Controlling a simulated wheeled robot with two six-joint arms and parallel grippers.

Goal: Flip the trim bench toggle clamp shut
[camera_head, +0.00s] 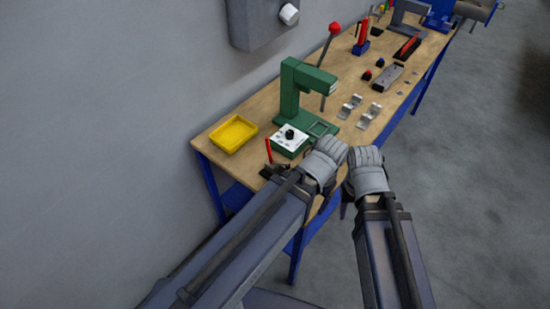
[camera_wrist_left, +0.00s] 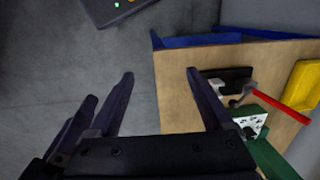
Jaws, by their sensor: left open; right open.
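The toggle clamp (camera_head: 272,170) sits near the front left part of the wooden bench (camera_head: 212,135), and its red handle (camera_head: 268,150) stands up. In the left wrist view the clamp has a dark base (camera_wrist_left: 228,80), and its red handle (camera_wrist_left: 280,107) points off to the right.
A green press (camera_head: 291,92) with a white panel (camera_head: 290,138) stands right behind the clamp. A yellow tray (camera_head: 232,134) lies to its left. Metal brackets (camera_head: 350,105) and other tools lie farther back. The floor (camera_head: 470,200) at right is clear.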

